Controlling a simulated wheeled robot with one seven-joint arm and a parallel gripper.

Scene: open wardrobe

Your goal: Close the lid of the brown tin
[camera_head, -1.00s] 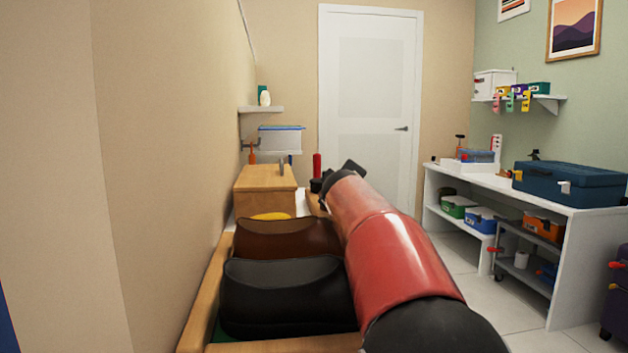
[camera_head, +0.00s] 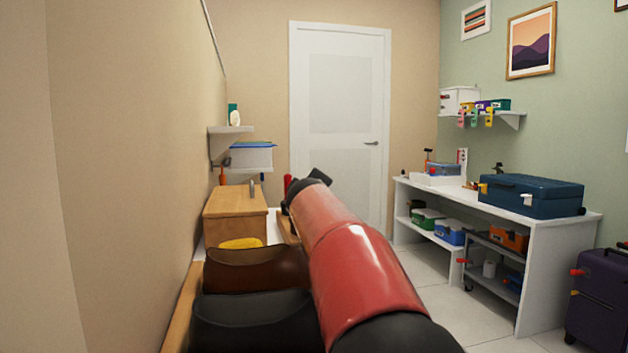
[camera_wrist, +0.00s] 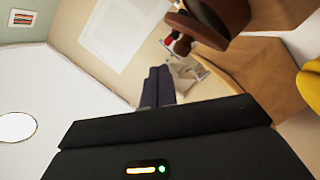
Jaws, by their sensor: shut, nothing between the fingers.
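In the wrist view a brown round thing (camera_wrist: 222,12) with a flat, disc-like part below it is at the top, cut off by the frame edge. It looks like the brown tin with its lid raised, but I cannot be sure. My gripper (camera_wrist: 160,72) shows as two dark fingers pressed together, empty, to the left of and below the brown thing in the picture. They appear apart from it. In the head view my red arm reaches forward and hides the gripper's fingertips. I cannot make out the tin there.
In the head view, brown (camera_head: 258,272) and black (camera_head: 250,318) leather-like items lie in front of a wooden box (camera_head: 236,213). A yellow item (camera_head: 240,243) sits between.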

